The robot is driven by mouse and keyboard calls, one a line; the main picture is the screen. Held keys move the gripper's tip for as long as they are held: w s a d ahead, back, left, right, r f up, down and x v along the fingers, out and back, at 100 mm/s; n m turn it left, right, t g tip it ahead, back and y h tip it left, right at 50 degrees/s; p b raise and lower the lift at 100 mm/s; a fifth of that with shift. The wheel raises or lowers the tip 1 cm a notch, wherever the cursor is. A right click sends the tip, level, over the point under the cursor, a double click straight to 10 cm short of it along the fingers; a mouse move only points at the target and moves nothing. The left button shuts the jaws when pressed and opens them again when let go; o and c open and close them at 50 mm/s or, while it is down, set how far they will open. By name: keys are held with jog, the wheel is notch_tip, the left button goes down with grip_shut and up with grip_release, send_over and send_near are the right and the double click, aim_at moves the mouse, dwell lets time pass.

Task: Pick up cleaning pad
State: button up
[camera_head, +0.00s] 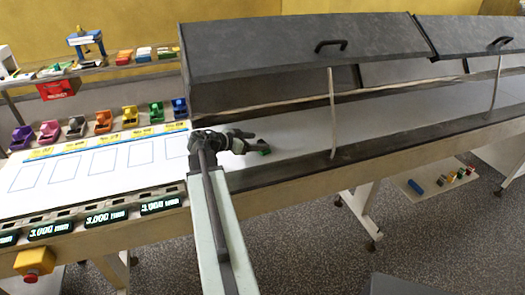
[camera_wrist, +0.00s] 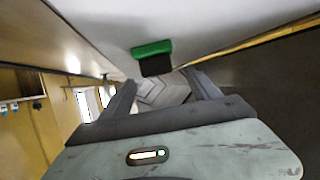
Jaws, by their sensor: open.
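The cleaning pad (camera_wrist: 151,48) is a small block with a green side and a black side. In the wrist view it lies on the pale surface just beyond the fingertips of my gripper (camera_wrist: 163,86). The gripper is open, its two fingers apart, with nothing between them. In the head view my gripper (camera_head: 256,143) is low over the white conveyor surface (camera_head: 300,142), at the left end of the dark hood. Only a bit of green of the pad shows there, beside the fingers; the rest is hidden. I cannot tell whether the fingers touch it.
The dark hood (camera_head: 270,50) with a handle overhangs the conveyor behind. A hanging strap (camera_head: 332,110) is to the right of my gripper. A dark rail (camera_head: 300,165) runs along the front edge. Several coloured tape dispensers (camera_head: 103,121) stand at the back left.

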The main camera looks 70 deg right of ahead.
aim_at(265, 142)
jog(key=shift+x, duration=0.75)
jog(key=b+x, duration=0.1)
jog(key=x, duration=0.1)
jog(key=b+x, duration=0.1)
jog(key=x, duration=0.2)
jog(key=shift+a+f+b, duration=0.25)
jog(key=shift+f+b, duration=0.1)
jog(key=shift+f, duration=0.05)
jog(key=shift+s+d, duration=0.2)
jog(key=shift+r, duration=0.1)
jog(key=shift+c, duration=0.3)
jog(key=shift+a, duration=0.1)
jog(key=c, duration=1.4)
jog(key=shift+r, duration=0.1)
notch_tip(265, 142, up, 10)
jog(key=p, duration=1)
